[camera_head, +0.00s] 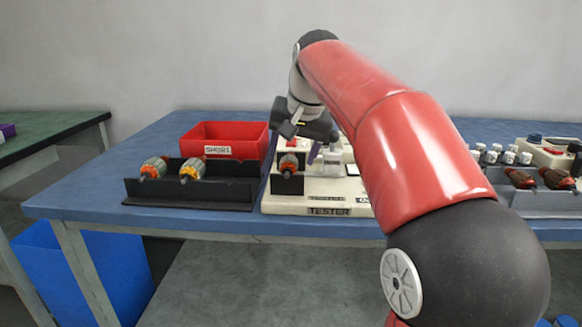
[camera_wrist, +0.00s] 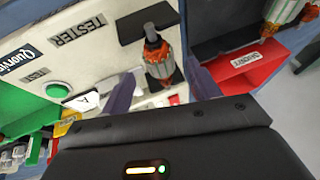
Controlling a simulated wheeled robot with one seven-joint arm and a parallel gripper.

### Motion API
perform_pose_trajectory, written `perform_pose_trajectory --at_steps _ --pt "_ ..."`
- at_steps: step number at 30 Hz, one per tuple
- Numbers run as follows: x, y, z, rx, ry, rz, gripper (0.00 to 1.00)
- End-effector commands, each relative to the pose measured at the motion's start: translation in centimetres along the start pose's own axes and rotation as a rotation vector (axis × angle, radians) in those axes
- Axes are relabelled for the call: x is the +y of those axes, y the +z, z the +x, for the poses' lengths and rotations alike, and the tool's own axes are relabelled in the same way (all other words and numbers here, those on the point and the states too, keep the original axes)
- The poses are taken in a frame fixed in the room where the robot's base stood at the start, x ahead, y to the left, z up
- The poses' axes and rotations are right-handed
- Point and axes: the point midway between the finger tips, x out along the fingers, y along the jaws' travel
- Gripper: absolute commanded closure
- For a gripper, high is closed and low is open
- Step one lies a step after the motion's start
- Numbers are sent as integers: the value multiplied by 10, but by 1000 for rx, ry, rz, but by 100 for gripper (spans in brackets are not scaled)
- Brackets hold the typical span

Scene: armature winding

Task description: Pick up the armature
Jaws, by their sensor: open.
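The same armature (camera_head: 289,164) shows end-on in the head view, at the tester's front left. My gripper (camera_wrist: 163,93) is open, with its two purple fingers on either side of the armature in the wrist view. I see no clear contact between fingers and armature. In the head view my gripper (camera_head: 300,143) is just above the tester (camera_head: 315,208), partly hidden by its own wrist body.
Left of the tester, a black rack (camera_head: 225,192) holds two more armatures (camera_head: 154,168) (camera_head: 191,170). A red bin labelled SHORT (camera_head: 240,133) stands behind it. At the right are another rack with dark red armatures (camera_head: 520,178) and several small bottles (camera_head: 493,153).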

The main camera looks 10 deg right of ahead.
Motion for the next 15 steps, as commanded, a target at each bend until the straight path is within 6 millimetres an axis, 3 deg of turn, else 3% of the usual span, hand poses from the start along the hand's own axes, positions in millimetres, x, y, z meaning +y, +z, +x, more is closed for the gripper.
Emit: perform_pose_trajectory --at_steps 6,14,15 --pt "-1 2 28 0 1 0 39" --pt "-1 2 30 0 0 0 39" --pt "-1 2 30 0 0 0 42"
